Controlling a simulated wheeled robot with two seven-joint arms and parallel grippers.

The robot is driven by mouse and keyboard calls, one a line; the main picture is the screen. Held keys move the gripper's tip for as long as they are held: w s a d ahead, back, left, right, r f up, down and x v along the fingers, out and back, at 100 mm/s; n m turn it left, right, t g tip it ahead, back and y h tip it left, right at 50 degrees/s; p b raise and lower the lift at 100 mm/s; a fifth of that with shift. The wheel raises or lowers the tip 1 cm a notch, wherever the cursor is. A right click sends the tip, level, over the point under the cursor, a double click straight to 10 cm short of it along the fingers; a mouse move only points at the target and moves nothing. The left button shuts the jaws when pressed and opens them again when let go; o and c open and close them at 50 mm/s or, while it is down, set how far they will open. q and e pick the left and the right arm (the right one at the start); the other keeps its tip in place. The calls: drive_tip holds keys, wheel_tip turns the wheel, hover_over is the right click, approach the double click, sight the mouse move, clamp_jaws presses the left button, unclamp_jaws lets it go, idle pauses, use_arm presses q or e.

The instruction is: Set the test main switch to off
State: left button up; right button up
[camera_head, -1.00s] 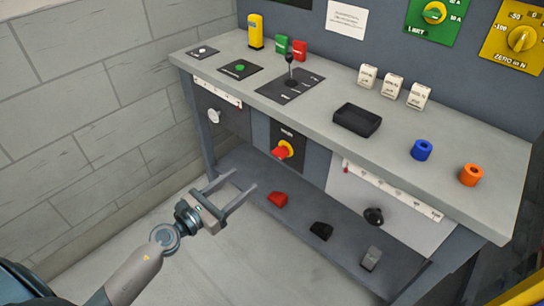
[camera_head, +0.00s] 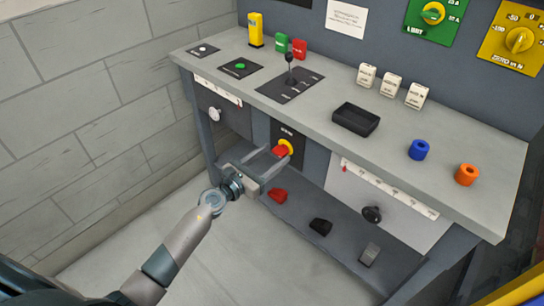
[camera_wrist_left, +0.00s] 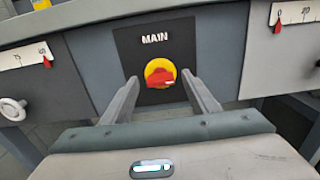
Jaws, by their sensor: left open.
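The main switch (camera_head: 283,149) is a red handle on a yellow round base, set in a dark panel on the bench front. In the left wrist view the red handle (camera_wrist_left: 160,79) sits below the word MAIN, its grip lying roughly sideways. My left gripper (camera_head: 270,158) is open and empty, with its fingers pointing at the switch. In the left wrist view the fingers (camera_wrist_left: 160,90) lie to the left and right of the handle in the picture; I cannot tell whether they touch it. My right gripper is not in view.
Drawers with a light knob (camera_head: 215,114) and a black knob (camera_head: 372,214) flank the switch panel. A lower shelf holds a red block (camera_head: 278,195), a black block (camera_head: 321,226) and a grey block (camera_head: 370,254). The bench top (camera_head: 310,109) overhangs above.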

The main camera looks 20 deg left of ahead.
use_arm(q)
drive_tip(key=c, duration=1.1)
drive_tip(key=shift+o, duration=0.2)
